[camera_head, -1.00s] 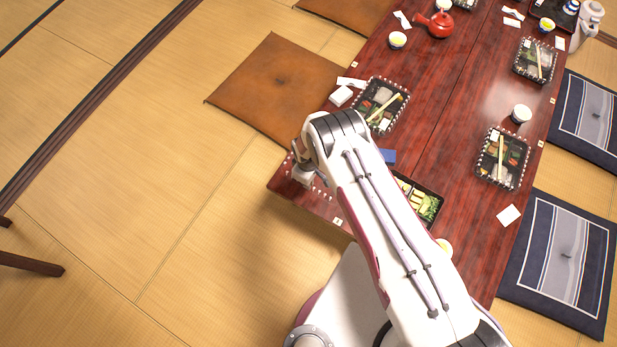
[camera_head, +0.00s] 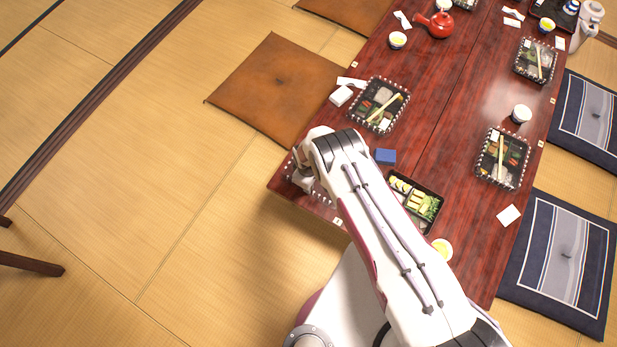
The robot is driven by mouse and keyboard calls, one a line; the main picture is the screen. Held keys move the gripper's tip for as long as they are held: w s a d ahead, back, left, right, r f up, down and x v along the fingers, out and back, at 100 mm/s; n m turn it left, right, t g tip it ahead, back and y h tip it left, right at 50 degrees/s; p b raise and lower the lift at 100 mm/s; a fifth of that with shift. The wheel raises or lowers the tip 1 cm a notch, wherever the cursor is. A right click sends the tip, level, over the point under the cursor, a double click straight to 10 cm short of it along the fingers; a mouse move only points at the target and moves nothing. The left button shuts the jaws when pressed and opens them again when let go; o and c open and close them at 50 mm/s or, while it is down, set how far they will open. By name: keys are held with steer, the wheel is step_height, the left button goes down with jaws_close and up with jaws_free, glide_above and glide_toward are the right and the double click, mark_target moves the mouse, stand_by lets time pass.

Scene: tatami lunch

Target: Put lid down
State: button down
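A clear lid with a white dotted rim (camera_head: 324,200) shows partly at the near left corner of the table, beneath my gripper. Most of it is hidden by my arm. My gripper (camera_head: 303,184) points down over this corner. Its fingertips are too small and covered to tell whether they are open or shut, or whether they touch the lid. An uncovered black lunch box (camera_head: 433,187) with greens and yellow pieces sits to the right of my arm.
A blue block (camera_head: 386,156) lies just right of my wrist. A yellow-filled cup (camera_head: 442,247) is close to my forearm's right side.

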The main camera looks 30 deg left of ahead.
steer(key=shift+f, duration=0.1)
stand_by(0.3)
steer(key=c, duration=2.3)
jaws_free()
steer(key=shift+r, duration=6.1)
